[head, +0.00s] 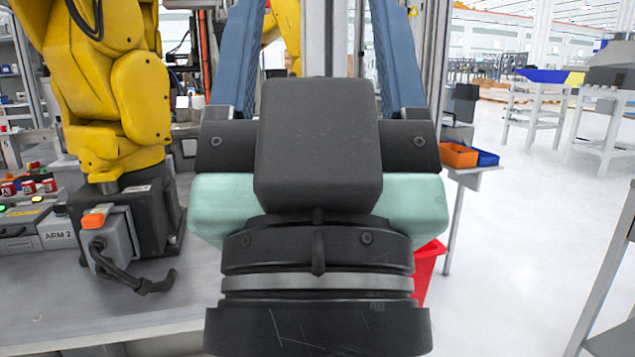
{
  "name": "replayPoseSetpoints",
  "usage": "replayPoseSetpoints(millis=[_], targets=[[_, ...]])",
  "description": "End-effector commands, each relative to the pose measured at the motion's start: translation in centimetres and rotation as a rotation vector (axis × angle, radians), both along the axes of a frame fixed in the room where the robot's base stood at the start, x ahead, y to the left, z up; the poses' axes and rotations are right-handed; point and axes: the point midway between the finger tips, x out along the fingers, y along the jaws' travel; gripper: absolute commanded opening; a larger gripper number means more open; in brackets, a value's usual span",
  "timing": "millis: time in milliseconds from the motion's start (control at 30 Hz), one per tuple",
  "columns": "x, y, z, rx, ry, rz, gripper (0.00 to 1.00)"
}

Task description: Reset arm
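My gripper (318,35) fills the middle of the head view, seen from behind. Its black and mint body is large and close. Two blue-grey fingers rise from it, wide apart, with nothing seen held between them. Their tips are cut off by the top edge. A yellow robot arm (100,90) stands on a black base at the left. Beside it at the left edge is a grey control box labelled ARM 2 (55,238), with several red buttons (28,187) behind it. Part of another yellow arm (284,22) shows between my gripper's fingers.
A grey worktable (110,310) carries the left arm and box. A grey connector (110,245) with an orange top and black cable sits at its base. Orange (459,155) and blue bins are right of my gripper. A red bin (427,268) is partly hidden.

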Motion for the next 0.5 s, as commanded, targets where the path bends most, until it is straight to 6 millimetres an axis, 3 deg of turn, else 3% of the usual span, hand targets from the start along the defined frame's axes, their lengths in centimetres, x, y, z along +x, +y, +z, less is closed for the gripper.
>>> replayPoseSetpoints(millis=[33, 500], targets=[[0.0, 0.0, 3.3, -0.001, 0.000, -0.001, 0.71], [0.1, 0.0, 17.6, -0.002, 0.001, -0.001, 0.71]])
